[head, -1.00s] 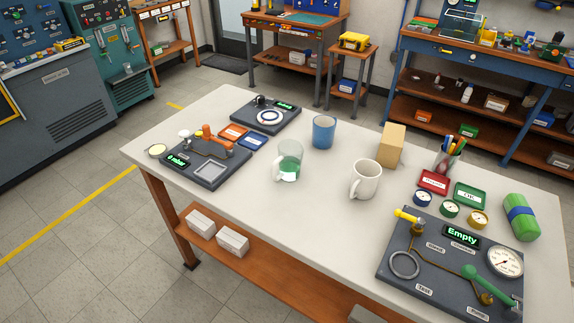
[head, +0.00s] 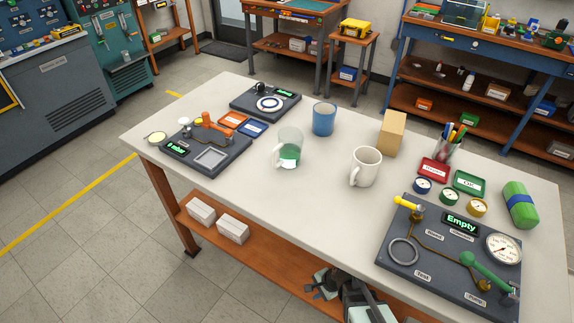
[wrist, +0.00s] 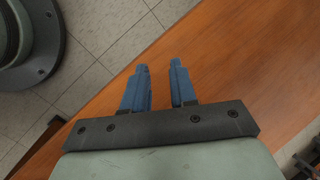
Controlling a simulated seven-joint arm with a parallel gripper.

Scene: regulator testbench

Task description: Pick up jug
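The jug (head: 288,150) is a clear vessel with a handle on its left and green liquid low inside. It stands upright on the pale tabletop (head: 262,212), left of a white mug (head: 366,167) and in front of a blue cup (head: 324,118). My gripper (wrist: 160,66) shows in the wrist view as two blue fingers with an empty gap between them. The wrist view shows the orange-brown wooden surface and floor tiles near the fingers, not the jug. In the head view, part of my arm shows at the bottom edge, below and apart from the jug.
A scale-like device (head: 205,155) with a green display stands left of the jug, and a second device (head: 265,103) behind it. A tan block (head: 392,134) stands behind the mug. A regulator board (head: 440,258) fills the right front. The tabletop in front of the jug is clear.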

